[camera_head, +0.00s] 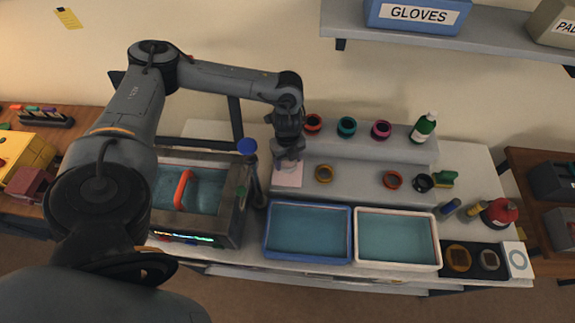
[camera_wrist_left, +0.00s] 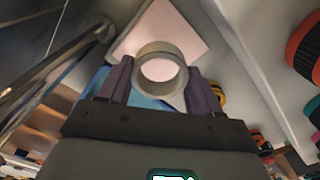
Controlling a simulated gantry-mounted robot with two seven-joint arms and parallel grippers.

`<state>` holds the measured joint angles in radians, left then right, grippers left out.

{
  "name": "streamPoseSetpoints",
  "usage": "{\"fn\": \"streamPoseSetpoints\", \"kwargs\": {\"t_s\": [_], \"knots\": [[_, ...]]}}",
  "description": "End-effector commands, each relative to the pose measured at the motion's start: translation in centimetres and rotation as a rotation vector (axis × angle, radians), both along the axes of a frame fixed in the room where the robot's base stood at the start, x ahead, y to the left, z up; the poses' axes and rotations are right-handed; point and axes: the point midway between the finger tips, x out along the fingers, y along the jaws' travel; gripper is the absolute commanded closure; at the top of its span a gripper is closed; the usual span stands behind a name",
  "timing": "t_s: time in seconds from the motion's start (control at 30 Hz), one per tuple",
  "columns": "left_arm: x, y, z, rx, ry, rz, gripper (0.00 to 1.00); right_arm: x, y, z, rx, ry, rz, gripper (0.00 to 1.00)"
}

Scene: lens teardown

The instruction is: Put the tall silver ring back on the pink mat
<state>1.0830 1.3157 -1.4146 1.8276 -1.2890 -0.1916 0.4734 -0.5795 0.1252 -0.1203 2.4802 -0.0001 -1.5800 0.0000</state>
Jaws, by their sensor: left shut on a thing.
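The tall silver ring (camera_wrist_left: 161,93) is between the fingers of my left gripper (camera_wrist_left: 160,78) in the left wrist view, one finger on each side. The pink mat (camera_wrist_left: 190,36) lies beyond it and shows through the ring's opening. In the head view my left gripper (camera_head: 288,162) points down over the pink mat (camera_head: 290,180), which lies at the left end of the lower grey step. The ring is hard to tell from the gripper there. I cannot tell whether the ring touches the mat. My right gripper is not in view.
A gold ring (camera_head: 323,173) and an orange ring (camera_head: 392,179) stand right of the mat. A cleaner tank with a red handle (camera_head: 183,190) stands to the left, with a blue-topped post (camera_head: 247,146) close by. A blue tray (camera_head: 350,232) and a white tray (camera_head: 437,237) lie in front.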

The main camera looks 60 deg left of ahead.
Motion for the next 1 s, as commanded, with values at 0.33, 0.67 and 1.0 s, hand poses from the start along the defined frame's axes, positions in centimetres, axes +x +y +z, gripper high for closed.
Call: {"fn": "streamPoseSetpoints", "kwargs": {"t_s": [0.33,0.67,1.0], "knots": [[0.0,0.0,-3.6,0.000,0.002,0.000,0.66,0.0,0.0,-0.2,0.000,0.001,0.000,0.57],[0.0,0.0,-4.0,0.000,0.000,0.000,0.66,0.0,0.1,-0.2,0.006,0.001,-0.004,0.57],[0.0,0.0,-4.3,0.000,0.000,0.000,0.11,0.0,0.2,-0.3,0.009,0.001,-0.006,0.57]]}}
